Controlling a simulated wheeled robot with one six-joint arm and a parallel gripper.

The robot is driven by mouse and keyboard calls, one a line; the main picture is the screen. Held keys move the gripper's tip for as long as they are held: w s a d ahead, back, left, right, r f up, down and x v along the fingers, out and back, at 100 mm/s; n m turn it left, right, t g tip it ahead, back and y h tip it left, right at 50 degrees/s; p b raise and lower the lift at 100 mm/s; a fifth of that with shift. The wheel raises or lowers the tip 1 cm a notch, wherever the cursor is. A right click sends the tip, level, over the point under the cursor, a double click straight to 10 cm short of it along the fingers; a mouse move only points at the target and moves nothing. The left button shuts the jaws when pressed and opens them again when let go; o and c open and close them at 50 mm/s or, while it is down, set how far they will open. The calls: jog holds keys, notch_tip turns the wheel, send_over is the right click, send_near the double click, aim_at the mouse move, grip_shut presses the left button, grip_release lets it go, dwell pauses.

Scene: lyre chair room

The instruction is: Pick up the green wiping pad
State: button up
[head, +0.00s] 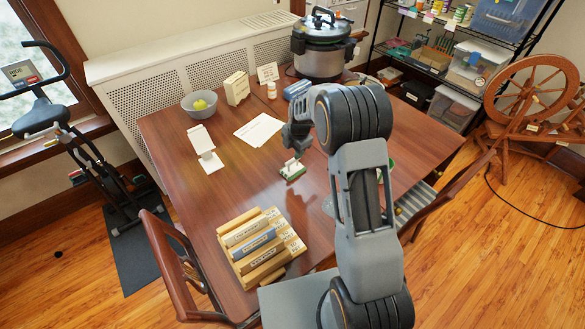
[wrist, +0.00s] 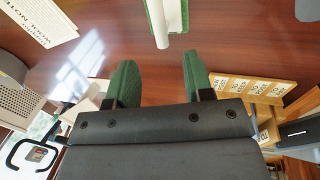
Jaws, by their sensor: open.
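The green wiping pad (head: 292,173) lies on the brown table, with a white top and a white upright handle. In the wrist view the pad (wrist: 155,18) shows at the top edge, partly cut off, with its white handle pointing toward the gripper. My gripper (head: 294,150) hangs just above the pad in the head view. In the wrist view my gripper (wrist: 160,62) has its two green fingers spread apart with nothing between them. The pad's handle is beyond the fingertips, roughly in line with the gap. Whether the fingers touch the handle cannot be told from the head view.
White paper sheets (head: 258,130) and a white stand (head: 205,150) lie left of the pad. A wooden rack (head: 287,231) with labelled blocks is in front. A grey bowl (head: 199,104) and a steel pot (head: 322,50) stand behind. Bare table surrounds the pad.

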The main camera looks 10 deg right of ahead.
aim_at(291, 161)
jog(key=shift+w+a+f+p, duration=0.2)
jog(key=shift+f+p, duration=0.1)
jog(key=shift+f, duration=1.1)
jog(key=shift+w+a+f+p, duration=0.15)
jog(key=shift+w+f+p, duration=0.15)
jog(key=shift+f, duration=1.1)
jog(key=shift+w+a+f+p, duration=0.15)
jog(key=shift+f+p, duration=0.2)
jog(key=shift+f, duration=1.05)
grip_shut()
